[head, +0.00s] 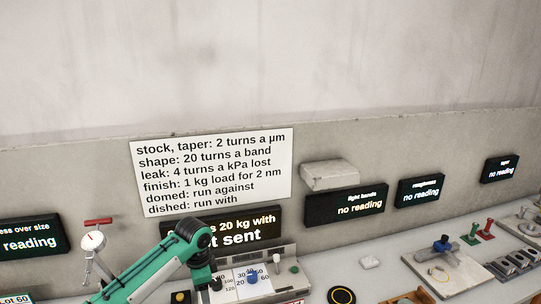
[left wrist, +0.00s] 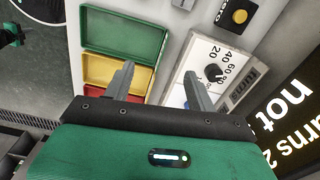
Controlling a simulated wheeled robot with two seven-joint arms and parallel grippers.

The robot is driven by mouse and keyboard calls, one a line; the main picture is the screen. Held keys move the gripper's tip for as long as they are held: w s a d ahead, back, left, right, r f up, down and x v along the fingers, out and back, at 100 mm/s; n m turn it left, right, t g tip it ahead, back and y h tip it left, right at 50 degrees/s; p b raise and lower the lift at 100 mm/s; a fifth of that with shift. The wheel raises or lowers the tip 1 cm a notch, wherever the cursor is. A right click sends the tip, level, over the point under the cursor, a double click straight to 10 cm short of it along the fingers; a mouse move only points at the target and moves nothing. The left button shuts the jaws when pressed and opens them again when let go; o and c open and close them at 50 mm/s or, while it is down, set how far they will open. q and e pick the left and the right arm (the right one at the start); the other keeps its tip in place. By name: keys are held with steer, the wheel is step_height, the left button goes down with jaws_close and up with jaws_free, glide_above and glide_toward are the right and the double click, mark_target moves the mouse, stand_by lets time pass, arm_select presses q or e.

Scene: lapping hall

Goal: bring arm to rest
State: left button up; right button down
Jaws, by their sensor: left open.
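My left gripper (left wrist: 159,84) shows in the left wrist view with its two grey fingers spread apart and nothing between them. Its fingers are over the gap between the coloured bins and a white dial panel (left wrist: 200,52) with a black knob. A blue part shows beside the right finger. In the head view my green left arm (head: 150,272) reaches in from the lower left to a black joint in front of a lit sign; the fingertips cannot be made out there. My right gripper is in neither view.
Green (left wrist: 125,33), yellow (left wrist: 105,70) and red bins stand beside the panel. In the head view a blue-knobbed dial panel (head: 268,272) is right of my arm. A gauge stand (head: 93,241) is at left. Display boxes (head: 347,204) line the wall; fixtures crowd the bench's right.

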arm_select(q)
steer(key=s+d+f+n+t+h, duration=0.15)
steer(key=s+d+f, duration=0.3)
steer(key=s, duration=0.45)
steer(key=s+d+f+n+h, duration=0.1)
steer(key=s+d+f+n, duration=0.15)
steer(key=s+f, duration=0.5)
steer(key=s+a+r+n+t+y, duration=0.15)
steer(key=s+a+n, duration=0.3)
steer(key=s, duration=0.65)
steer(key=s+a+r+n+t+y, duration=0.1)
steer(key=s+a+r+n, duration=0.15)
steer(key=s+a, duration=0.55)
step_height(320, 180, down, 31)
steer(key=s+d+g, duration=0.2)
steer(key=s, duration=0.1)
steer(key=s+a+f, duration=0.2)
steer(key=s+f, duration=0.7)
steer(key=f, duration=0.1)
steer(key=s+a+f+g, duration=0.1)
steer(key=s+a+f, duration=0.1)
steer(key=s+f, duration=0.8)
steer(key=shift+f, duration=0.25)
